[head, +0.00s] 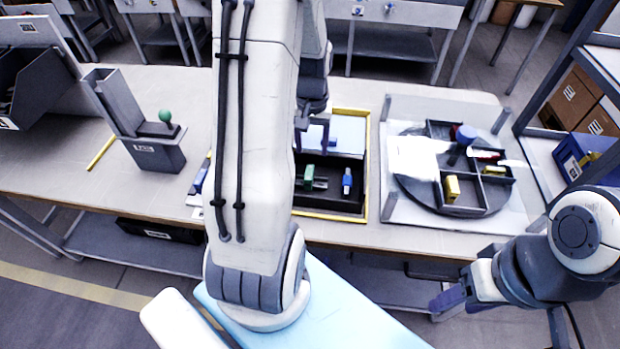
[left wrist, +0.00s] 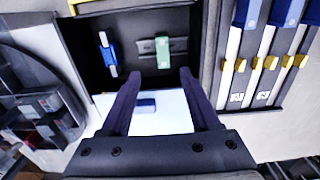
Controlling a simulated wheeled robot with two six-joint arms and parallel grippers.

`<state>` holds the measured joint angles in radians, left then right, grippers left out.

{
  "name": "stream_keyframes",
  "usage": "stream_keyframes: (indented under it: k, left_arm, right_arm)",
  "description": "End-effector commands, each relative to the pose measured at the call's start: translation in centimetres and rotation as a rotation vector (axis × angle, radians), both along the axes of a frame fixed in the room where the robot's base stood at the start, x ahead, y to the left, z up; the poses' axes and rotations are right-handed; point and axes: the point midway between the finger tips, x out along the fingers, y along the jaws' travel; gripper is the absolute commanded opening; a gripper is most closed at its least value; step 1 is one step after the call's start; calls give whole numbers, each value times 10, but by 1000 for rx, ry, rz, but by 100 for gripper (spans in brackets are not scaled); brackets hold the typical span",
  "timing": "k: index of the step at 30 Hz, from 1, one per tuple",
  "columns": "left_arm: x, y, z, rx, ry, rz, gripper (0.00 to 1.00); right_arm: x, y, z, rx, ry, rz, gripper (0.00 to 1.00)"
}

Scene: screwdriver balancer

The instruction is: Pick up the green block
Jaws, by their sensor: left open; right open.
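The green block (head: 308,173) lies in a dark tray (head: 325,204) with a yellow rim, beside my left arm in the head view. In the left wrist view the green block (left wrist: 163,52) is near the top, against a small grey piece. A blue object (head: 347,181) lies near it in the tray. My left gripper (head: 311,140) is over the back of the tray area; its fingers (left wrist: 160,74) are spread and empty, with the green block beyond the tips. My right gripper (head: 445,301) is in front of the table at the right, apart from everything.
A round divided tray (head: 464,211) with coloured pieces stands right of the dark tray. A shelf with boxes is at far right.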

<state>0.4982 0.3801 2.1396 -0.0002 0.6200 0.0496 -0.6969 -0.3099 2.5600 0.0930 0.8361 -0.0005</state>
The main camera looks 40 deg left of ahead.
Motion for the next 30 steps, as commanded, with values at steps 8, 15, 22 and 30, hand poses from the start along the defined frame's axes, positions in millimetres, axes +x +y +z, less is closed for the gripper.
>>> stream_keyframes:
  k: [8, 15, 22, 30]
  left_arm:
    - [-2, 1, -41, -3, 4, 3, 62]
    - [-6, 1, -61, -4, 6, 4, 62]
    - [-10, 1, -94, -3, 4, 3, 62]
    - [-9, 2, -99, -1, 2, 2, 62]
  right_arm:
    - [0, 0, 1, 0, 0, 0, 55]
    - [0, 0, 4, 0, 0, 0, 55]
    - [0, 0, 7, 0, 0, 0, 55]
    - [0, 0, 7, 0, 0, 0, 55]
